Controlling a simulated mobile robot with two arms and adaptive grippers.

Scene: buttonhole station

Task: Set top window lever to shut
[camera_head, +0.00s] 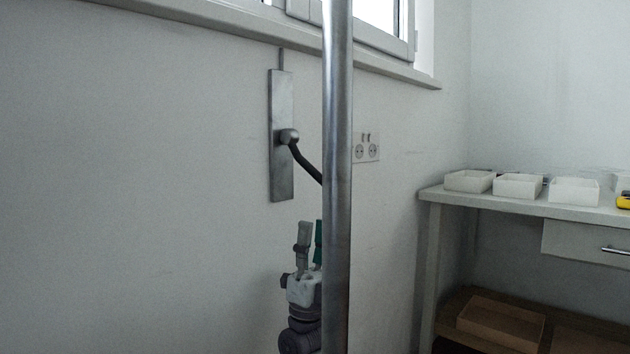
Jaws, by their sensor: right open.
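The window lever (307,164) is a dark bent handle on a grey metal wall plate (281,172) below the window. It slopes down to the right from its round hub (288,137). Its far end is hidden behind a vertical metal pole. My right gripper (311,238) is below the plate and lever, with its fingers pointing up. It is open, apart from the lever, and partly hidden by the pole. My left gripper is not in view.
The vertical metal pole (338,120) stands in front of the lever's end and my right gripper. A wall socket (367,148) is right of it. A workbench (452,198) with several white trays stands at right. The wall at left is bare.

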